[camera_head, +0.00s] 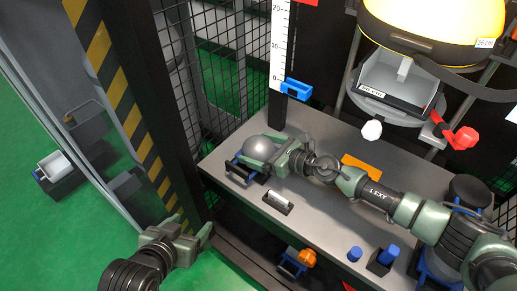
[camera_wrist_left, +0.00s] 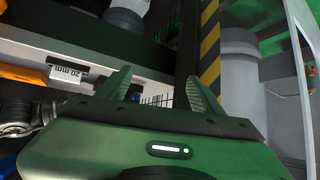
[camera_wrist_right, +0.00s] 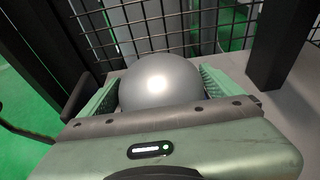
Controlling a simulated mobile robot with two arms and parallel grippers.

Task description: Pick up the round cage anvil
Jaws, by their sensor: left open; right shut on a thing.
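The round cage anvil (camera_head: 259,148), a smooth grey metal dome, is at the left end of the grey bench shelf, by a blue handle-like frame. My right gripper (camera_head: 275,154) reaches it from the right and is shut on it. In the right wrist view the dome (camera_wrist_right: 161,80) sits between the two green fingers, one at each side. Its underside is hidden, so I cannot tell whether it touches the shelf. My left gripper (camera_head: 190,226) is open and empty, low beside the striped post; its fingers also show in the left wrist view (camera_wrist_left: 160,88).
The grey shelf (camera_head: 318,213) holds a small block with a white cylinder (camera_head: 277,200) and blue knobs (camera_head: 383,257). A striped post (camera_head: 122,105) and wire mesh stand at the left. A yellow drop head (camera_head: 435,30) hangs above right. An orange-topped blue piece (camera_head: 300,257) sits below the shelf.

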